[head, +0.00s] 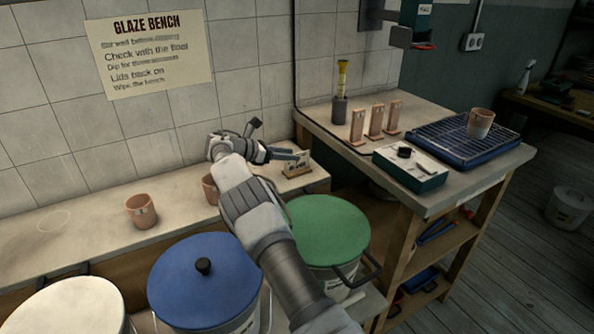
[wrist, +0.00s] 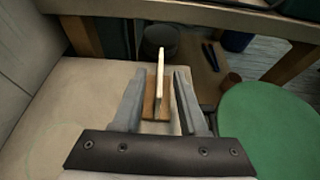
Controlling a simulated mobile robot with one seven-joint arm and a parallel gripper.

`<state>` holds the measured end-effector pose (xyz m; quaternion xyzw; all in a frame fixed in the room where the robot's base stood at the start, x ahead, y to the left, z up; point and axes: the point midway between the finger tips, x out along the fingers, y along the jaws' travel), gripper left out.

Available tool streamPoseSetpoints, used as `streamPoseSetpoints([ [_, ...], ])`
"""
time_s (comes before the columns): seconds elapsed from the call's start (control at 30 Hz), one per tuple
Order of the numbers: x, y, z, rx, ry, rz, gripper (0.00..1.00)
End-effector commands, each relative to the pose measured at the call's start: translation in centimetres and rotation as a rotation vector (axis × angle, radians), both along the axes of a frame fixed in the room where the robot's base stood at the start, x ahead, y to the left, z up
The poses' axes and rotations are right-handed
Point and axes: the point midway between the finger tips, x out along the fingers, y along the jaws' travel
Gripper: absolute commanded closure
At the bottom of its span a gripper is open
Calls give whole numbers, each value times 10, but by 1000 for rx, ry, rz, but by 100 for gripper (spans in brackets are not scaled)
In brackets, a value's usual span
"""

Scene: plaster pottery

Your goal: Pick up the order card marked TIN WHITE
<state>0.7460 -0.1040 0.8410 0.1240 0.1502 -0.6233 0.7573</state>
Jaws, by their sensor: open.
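A cream order card (head: 297,164) stands upright in a small wooden holder (head: 297,174) at the right end of the bench ledge. Its dark marking is too small to read. In the wrist view the card (wrist: 160,78) shows edge-on above its wooden holder (wrist: 149,107). My gripper (head: 290,156) is at the card, and part of the card is hidden by it in the head view. In the wrist view my gripper (wrist: 161,76) is open, one finger on each side of the card. Gaps show beside the card; I cannot tell any contact.
A green-lidded bucket (head: 322,230) and a blue-lidded bucket (head: 205,280) stand in front of the ledge. Terracotta cups (head: 141,211) stand left of the card. A higher wooden bench (head: 440,190) with a blue rack (head: 462,142) stands to the right.

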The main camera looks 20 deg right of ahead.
Motion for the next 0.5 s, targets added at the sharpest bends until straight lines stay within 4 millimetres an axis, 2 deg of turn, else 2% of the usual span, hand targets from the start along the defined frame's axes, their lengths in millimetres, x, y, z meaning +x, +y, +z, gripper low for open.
streamPoseSetpoints([
  [0.03, 1, -9, -8, 0, 0, -3, 57],
  [0.2, 4, -27, -14, 2, 1, -1, 57],
  [0.4, 5, -28, -13, 1, 1, 0, 57],
  [0.5, 5, -28, -13, 1, 1, 0, 74],
])
